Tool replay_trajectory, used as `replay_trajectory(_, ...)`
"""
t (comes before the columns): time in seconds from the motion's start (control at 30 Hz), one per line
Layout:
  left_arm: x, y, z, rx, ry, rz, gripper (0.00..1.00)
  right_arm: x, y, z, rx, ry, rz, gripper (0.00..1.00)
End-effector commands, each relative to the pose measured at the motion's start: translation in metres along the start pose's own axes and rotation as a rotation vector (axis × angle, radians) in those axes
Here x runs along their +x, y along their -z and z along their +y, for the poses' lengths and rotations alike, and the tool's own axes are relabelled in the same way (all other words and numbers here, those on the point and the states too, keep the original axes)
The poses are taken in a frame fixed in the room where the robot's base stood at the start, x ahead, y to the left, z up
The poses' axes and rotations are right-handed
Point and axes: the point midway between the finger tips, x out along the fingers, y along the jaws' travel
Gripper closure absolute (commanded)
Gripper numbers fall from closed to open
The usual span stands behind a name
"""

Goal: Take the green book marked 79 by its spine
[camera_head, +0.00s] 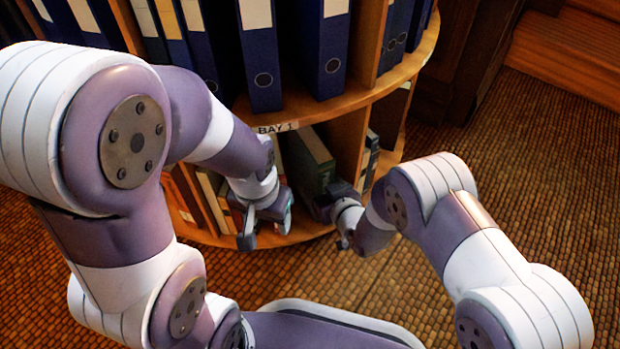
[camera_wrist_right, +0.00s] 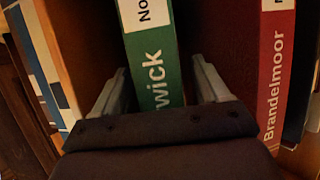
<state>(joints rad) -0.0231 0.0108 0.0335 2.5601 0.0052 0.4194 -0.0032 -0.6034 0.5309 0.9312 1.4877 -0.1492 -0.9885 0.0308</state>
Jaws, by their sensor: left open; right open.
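A green book (camera_head: 309,160) stands in the lower shelf under the BAY 1 label. In the right wrist view its green spine (camera_wrist_right: 155,70) faces me, with a white label at the top reading "No" and white letters "wick"; no 79 is readable. My right gripper (camera_head: 333,224) is open at the front of the lower shelf. In its wrist view the two fingers stand either side of the green spine, with a visible gap on the right; contact on the left is unclear. My left gripper (camera_head: 265,230) is open and empty, left of the green book in the head view.
A red book marked Brandelmoor (camera_wrist_right: 276,75) stands right of the green one in the wrist view. The curved wooden shelf edge (camera_head: 350,103) overhangs the lower row. Woven floor (camera_head: 520,170) is clear at right.

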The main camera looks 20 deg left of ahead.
Motion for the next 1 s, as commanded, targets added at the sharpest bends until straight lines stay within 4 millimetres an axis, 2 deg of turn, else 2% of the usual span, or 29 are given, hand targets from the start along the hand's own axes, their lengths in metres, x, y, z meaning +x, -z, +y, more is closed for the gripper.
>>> replay_trajectory(0.03,0.013,-0.002,0.000,0.000,0.000,0.000,0.44,0.011,-0.006,0.000,0.000,0.000,0.003,0.26)
replay_trajectory(0.07,0.015,-0.002,0.000,0.000,0.000,0.000,0.44,0.014,-0.005,0.000,0.000,0.000,0.002,0.26)
replay_trajectory(0.33,0.013,-0.001,0.000,0.000,0.000,0.001,0.44,0.019,0.001,0.000,0.000,0.000,0.000,0.26)
replay_trajectory(0.37,0.013,-0.001,0.000,0.000,0.000,0.001,0.44,0.019,0.001,0.000,0.000,0.000,0.000,0.32)
replay_trajectory(0.5,0.013,-0.001,0.000,0.000,0.000,0.001,0.44,0.019,0.001,0.000,0.000,0.000,0.000,0.78)
replay_trajectory(0.57,0.013,-0.001,0.000,0.000,0.000,0.001,0.44,0.018,0.001,0.000,0.000,0.000,0.000,0.97)
replay_trajectory(0.6,0.013,-0.001,0.000,0.000,0.000,0.001,0.44,0.018,0.000,0.000,0.000,0.000,0.000,1.00)
replay_trajectory(1.0,0.007,-0.001,0.000,0.000,0.000,0.000,0.44,0.016,0.011,0.000,-0.001,-0.001,0.009,1.00)
